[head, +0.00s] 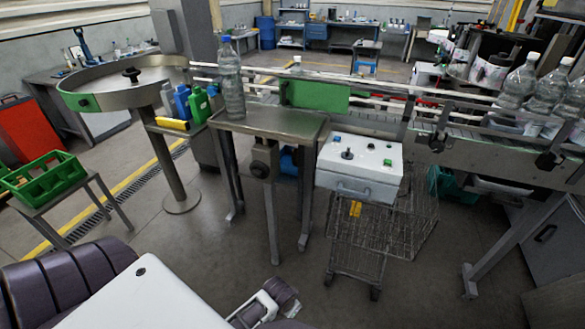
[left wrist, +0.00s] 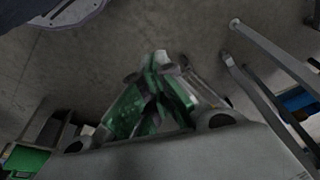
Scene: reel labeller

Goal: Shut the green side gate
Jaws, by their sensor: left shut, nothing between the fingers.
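The green side gate (head: 315,95) is a flat green panel along the conveyor rail, behind the steel side table in the head view. It stands upright; I cannot tell how far it is swung. My left gripper (head: 280,296) shows low in the head view, partly hidden by my own arm, well below and in front of the gate and apart from it. In the left wrist view its fingers (left wrist: 160,65) meet, with nothing between them, above the bare floor. The gate does not show in the left wrist view. My right gripper is in neither view.
A clear bottle (head: 230,80) stands on the steel side table (head: 275,121), left of the gate. A white control box (head: 360,168) sits to the right, above a wire cart (head: 380,235). More bottles (head: 520,80) stand on the conveyor. A green crate (head: 42,177) is at left.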

